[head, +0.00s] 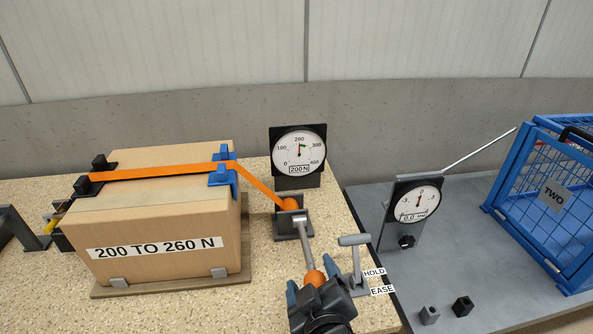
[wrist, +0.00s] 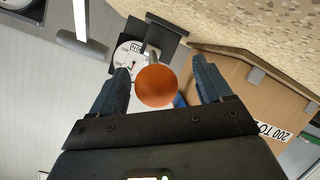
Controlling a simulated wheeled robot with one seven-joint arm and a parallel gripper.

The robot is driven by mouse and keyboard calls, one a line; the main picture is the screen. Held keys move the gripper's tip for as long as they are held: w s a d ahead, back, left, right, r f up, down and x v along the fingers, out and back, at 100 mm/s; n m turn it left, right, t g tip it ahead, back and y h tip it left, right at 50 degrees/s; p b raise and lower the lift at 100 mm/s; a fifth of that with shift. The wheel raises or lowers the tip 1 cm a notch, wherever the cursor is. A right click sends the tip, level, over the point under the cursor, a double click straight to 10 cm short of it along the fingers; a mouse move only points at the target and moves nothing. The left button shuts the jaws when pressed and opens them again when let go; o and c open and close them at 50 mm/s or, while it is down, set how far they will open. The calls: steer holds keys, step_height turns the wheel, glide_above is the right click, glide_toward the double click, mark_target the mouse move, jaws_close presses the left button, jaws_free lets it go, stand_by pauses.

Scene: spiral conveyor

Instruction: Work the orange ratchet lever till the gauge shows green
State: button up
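The orange ball knob (head: 315,279) tops the grey ratchet lever (head: 307,237), which leans from the ratchet base (head: 290,229) toward me. My gripper (head: 312,275) has its fingers on both sides of the knob. In the wrist view, the knob (wrist: 156,86) sits between the open fingers, with a gap on each side. The gauge (head: 299,153) has a needle pointing near 200, at the start of a short green band; its readout shows 200 N. An orange strap (head: 165,171) runs from the ratchet over the carton (head: 165,215), labelled 200 TO 260 N.
A grey T-handle (head: 354,241) with HOLD and EASE labels stands just right of my gripper. A second gauge (head: 416,203) reads 0.0.

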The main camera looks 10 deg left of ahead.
steer(key=shift+p+v, duration=0.55)
steer(key=shift+v, duration=0.3)
steer(key=p+v, duration=0.2)
steer(key=v, duration=0.3)
steer(key=shift+s+d+r, duration=0.1)
steer(key=shift+d, duration=0.05)
steer(key=shift+s, duration=0.1)
steer(key=s+d+r+m+h, duration=0.1)
steer(key=s+d+m, duration=0.3)
steer(key=s+d, duration=0.6)
steer(key=s+d+r+m+h, duration=0.1)
steer(key=s+d+m, duration=0.2)
steer(key=s+d, duration=0.75)
steer(key=s+r+m+t+h, duration=0.1)
steer(key=s+r+m, duration=0.2)
steer(key=s+r, duration=0.3)
steer(key=s, duration=0.4)
steer(key=shift+s+d+r+h, duration=0.25)
steer(key=shift+s+d+h, duration=0.05)
steer(key=shift+d, duration=0.05)
